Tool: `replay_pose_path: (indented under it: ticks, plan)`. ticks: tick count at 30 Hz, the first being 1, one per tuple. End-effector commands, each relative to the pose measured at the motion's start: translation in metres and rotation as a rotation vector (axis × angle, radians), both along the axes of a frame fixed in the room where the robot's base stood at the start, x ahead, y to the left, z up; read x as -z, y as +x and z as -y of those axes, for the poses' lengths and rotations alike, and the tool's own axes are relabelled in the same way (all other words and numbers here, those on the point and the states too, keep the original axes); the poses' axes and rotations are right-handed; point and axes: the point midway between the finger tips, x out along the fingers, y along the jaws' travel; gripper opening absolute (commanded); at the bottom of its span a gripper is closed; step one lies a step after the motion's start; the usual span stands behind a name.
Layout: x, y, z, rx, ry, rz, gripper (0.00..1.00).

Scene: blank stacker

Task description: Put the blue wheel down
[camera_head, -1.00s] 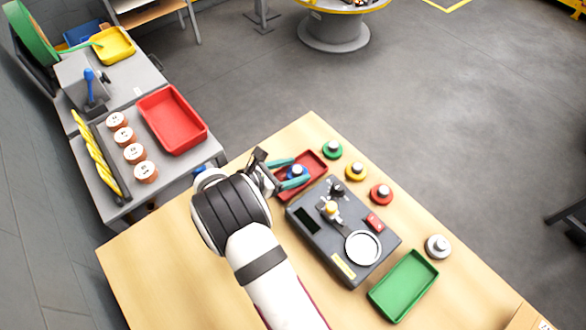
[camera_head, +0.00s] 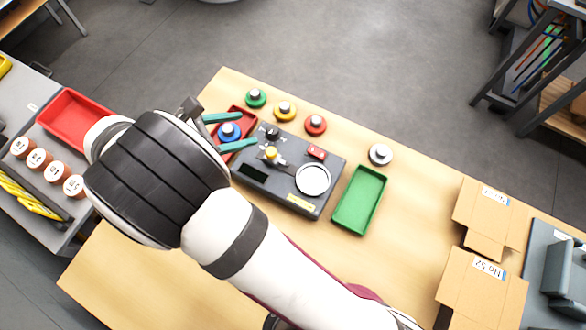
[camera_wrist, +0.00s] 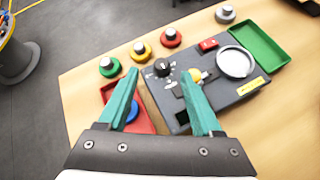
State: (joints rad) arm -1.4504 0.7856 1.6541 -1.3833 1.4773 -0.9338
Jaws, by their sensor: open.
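The blue wheel (camera_head: 229,132) with a pale knob sits in the small red tray (camera_head: 248,125) on the wooden table, beside the dark device. In the wrist view the blue wheel (camera_wrist: 133,113) is partly hidden behind the left finger, and the red tray (camera_wrist: 106,92) shows around it. My gripper (camera_head: 240,131) is open, with its teal fingers apart and nothing held. In the wrist view the gripper (camera_wrist: 160,75) reaches over the tray and the device's edge, and the wheel is not centred between the fingertips.
The dark device (camera_head: 290,205) has a yellow knob, a black knob and a round white pan. Green (camera_head: 256,98), yellow (camera_head: 285,110), red (camera_head: 316,125) and grey (camera_head: 380,154) wheels stand behind it. A green tray (camera_head: 338,219) and cardboard boxes (camera_head: 480,215) lie to the right.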

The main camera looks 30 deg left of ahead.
Motion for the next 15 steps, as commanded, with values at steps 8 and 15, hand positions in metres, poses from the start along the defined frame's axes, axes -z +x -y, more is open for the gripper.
replay_pose_path:
  ticks: [8, 15]
  plan:
    - [-0.097, -0.015, 0.313, 1.877, 0.841, 0.039, 0.66]
    - [-0.097, -0.088, 0.333, 2.752, 1.269, 0.217, 0.66]
